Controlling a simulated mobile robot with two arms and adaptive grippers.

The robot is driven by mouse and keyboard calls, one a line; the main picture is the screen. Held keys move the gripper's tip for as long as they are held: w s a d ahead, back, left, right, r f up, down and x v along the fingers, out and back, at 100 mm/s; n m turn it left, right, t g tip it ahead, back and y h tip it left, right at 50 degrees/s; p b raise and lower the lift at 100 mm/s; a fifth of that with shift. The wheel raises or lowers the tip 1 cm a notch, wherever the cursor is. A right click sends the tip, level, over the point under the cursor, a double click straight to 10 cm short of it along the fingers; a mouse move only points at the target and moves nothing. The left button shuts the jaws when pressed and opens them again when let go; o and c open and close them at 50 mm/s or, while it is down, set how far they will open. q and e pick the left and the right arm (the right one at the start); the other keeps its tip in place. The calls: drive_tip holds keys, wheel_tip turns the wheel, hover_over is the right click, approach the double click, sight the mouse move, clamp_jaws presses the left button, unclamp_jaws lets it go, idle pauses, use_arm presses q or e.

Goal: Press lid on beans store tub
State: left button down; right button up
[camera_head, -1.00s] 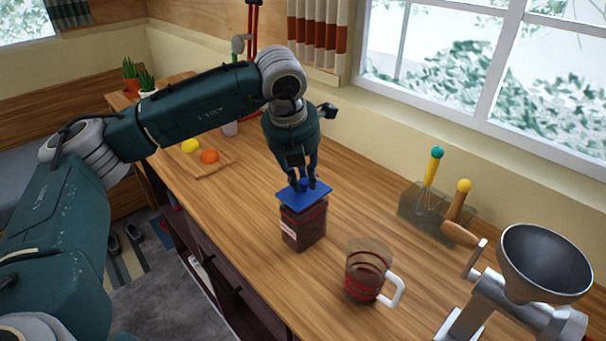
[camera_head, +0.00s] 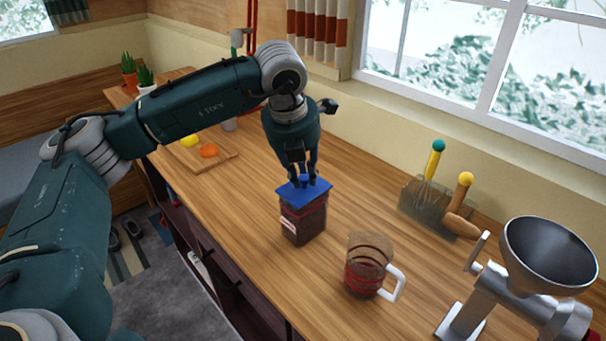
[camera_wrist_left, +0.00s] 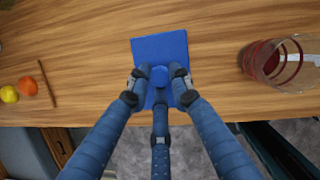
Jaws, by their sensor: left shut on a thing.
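The beans store tub (camera_head: 303,222) is a clear square container with dark beans and a pale label, upright on the wooden counter. The blue square lid (camera_head: 290,193) with a round knob lies over its top; I cannot tell whether it is fully seated. My left gripper (camera_head: 304,180) points down from above, its fingers shut on the lid's knob. In the left wrist view, the lid (camera_wrist_left: 160,47) hides the tub, and the gripper (camera_wrist_left: 160,78) has its fingers around the knob. My right gripper is not in view.
A measuring jug (camera_head: 367,265) with red bands stands just right of the tub. A grinder with a metal funnel (camera_head: 548,258) is at the right. A utensil holder (camera_head: 425,205) stands by the wall. A board (camera_head: 215,163) with fruit (camera_head: 208,151) lies at the left.

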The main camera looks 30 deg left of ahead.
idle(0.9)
use_arm(q)
drive_tip(key=shift+f+b, duration=0.15)
drive_tip(key=shift+b, duration=0.8)
idle(1.4)
drive_tip(key=c, duration=1)
unclamp_jaws()
drive_tip(key=shift+r+p, duration=2.5)
drive_tip(key=shift+r, duration=1.55)
